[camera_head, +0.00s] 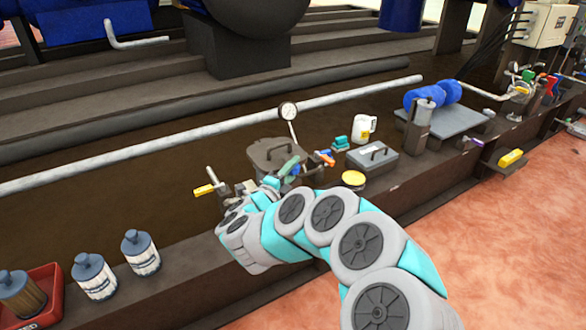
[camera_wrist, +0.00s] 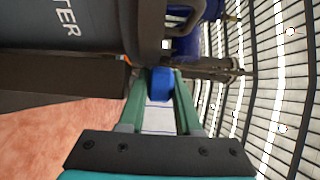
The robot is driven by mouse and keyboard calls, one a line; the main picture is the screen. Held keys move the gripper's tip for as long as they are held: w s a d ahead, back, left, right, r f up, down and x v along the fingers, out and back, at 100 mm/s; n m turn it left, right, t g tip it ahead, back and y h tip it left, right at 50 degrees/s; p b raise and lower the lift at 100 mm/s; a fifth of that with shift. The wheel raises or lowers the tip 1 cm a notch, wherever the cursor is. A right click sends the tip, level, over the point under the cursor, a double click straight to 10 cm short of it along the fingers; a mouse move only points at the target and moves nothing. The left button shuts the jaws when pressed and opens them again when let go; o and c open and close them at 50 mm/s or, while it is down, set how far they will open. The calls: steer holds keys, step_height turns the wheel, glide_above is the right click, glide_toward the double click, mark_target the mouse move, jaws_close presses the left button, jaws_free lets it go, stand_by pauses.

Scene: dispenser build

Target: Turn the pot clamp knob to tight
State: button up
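The grey lidded pot (camera_head: 285,155) stands on the dark bench, with a dial gauge (camera_head: 288,111) rising above it. In the wrist view the pot's grey side (camera_wrist: 65,25) carries white letters ending in "TER". The blue clamp knob (camera_wrist: 160,83) sits between the green fingertips of my gripper (camera_wrist: 161,90). It fills the gap, and both fingers appear to touch its sides. In the head view my gripper (camera_head: 281,176) is at the pot's near side, and the knob (camera_head: 295,170) is partly hidden by a finger. Its marking for tight cannot be seen.
Three blue-capped bottles (camera_head: 139,252) and a red bin (camera_head: 40,290) are at the left. A yellow-topped tin (camera_head: 353,178), a grey box (camera_head: 372,158) and a white jug (camera_head: 364,128) stand right of the pot. A long pipe (camera_head: 180,143) runs behind it.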

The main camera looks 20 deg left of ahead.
jaws_close()
steer(key=shift+a+f+m+h+b, duration=0.1)
steer(key=shift+m+h+b, duration=0.35)
steer(key=shift+h, duration=0.15)
steer(key=shift+m+g+h+b, duration=0.35)
steer(key=shift+h+b, duration=0.15)
steer(key=shift+h, duration=0.1)
steer(key=m+g+h+b, duration=0.2)
steer(key=m+h+b, duration=0.1)
steer(key=h+b, duration=0.1)
steer(key=shift+f+h, duration=0.15)
steer(key=shift+h, duration=0.15)
steer(key=shift+m+g+h+b, duration=0.9)
steer(key=shift+m+g+h, duration=0.6)
steer(key=shift+h, duration=0.2)
steer(key=shift+r+m+g+h, duration=0.2)
steer(key=shift+m+g+h, duration=0.15)
steer(key=shift+m+h, duration=0.05)
steer(key=shift+m+g+h+p, duration=0.45)
steer(key=shift+m+g+h, duration=0.05)
steer(key=shift+g, duration=0.2)
